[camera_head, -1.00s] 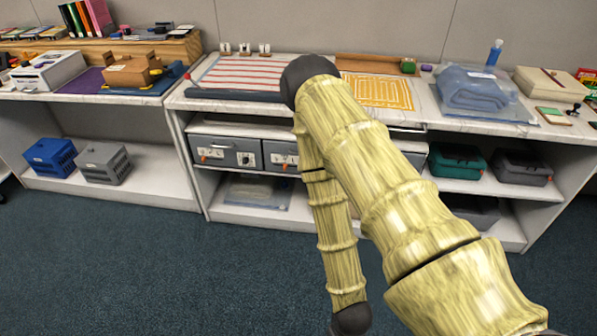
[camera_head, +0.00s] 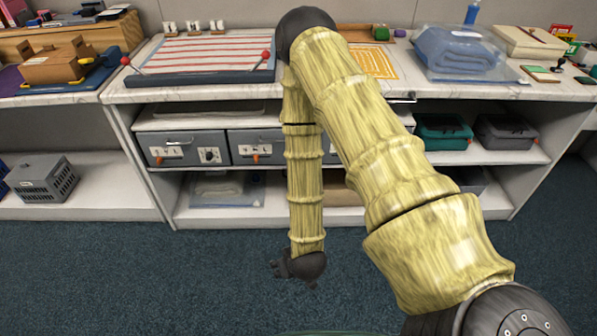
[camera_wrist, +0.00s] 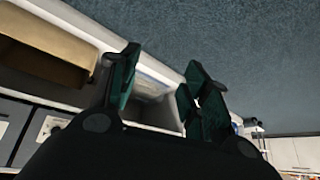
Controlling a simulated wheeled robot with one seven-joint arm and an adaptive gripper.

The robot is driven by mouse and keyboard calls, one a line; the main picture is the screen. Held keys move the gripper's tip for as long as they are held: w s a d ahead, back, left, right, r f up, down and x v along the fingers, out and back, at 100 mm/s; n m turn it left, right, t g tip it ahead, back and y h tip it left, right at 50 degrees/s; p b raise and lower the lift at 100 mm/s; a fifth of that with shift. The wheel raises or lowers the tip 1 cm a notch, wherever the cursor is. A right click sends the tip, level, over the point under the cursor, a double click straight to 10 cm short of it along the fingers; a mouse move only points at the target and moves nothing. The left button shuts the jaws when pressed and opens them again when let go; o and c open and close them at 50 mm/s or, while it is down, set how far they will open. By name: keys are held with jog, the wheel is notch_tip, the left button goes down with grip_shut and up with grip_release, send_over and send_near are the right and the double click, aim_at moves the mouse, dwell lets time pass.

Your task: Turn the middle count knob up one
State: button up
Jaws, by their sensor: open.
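A row of grey drawer units sits on the upper shelf under the counter. The left drawer (camera_head: 168,150) carries a number plate and a black count knob (camera_head: 209,155) on a white plate. The middle drawer (camera_head: 262,147) shows a number plate, but my arm covers its right part, and I cannot see its knob. A third drawer is mostly hidden behind my arm. My gripper (camera_head: 284,268) hangs low in front of the shelves, below the drawers. In the wrist view my gripper (camera_wrist: 160,92) has its dark green fingers apart, with nothing between them. Drawer fronts (camera_wrist: 48,118) show at its lower left.
The white counter (camera_head: 130,92) above holds a striped board (camera_head: 205,50) and a bagged blue cloth (camera_head: 460,50). Green (camera_head: 443,133) and grey (camera_head: 507,132) cases stand on the right shelf. A clear packet (camera_head: 215,190) lies on the lower shelf. Blue carpet in front is free.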

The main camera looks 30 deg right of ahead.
jog(key=w+d+f+t+h+b, duration=0.1)
jog(key=w+d+f+t+b, duration=0.2)
jog(key=w+b, duration=0.5)
jog(key=w+d+r+m+t+h+b, duration=0.2)
jog(key=w+d+b, duration=0.6)
jog(key=w+d, duration=0.4)
jog(key=w+d+r+m+t+h+b, duration=0.3)
jog(key=w+d+b, duration=0.5)
jog(key=w+d, duration=0.3)
notch_tip(320, 180, up, 2)
jog(key=w+t+h, duration=0.1)
jog(key=h, duration=0.2)
jog(key=shift+w+d+h+b, duration=0.3)
jog(key=shift+d+h, duration=0.05)
jog(key=shift+h, duration=0.05)
jog(key=shift+r, duration=0.1)
jog(key=c, duration=1)
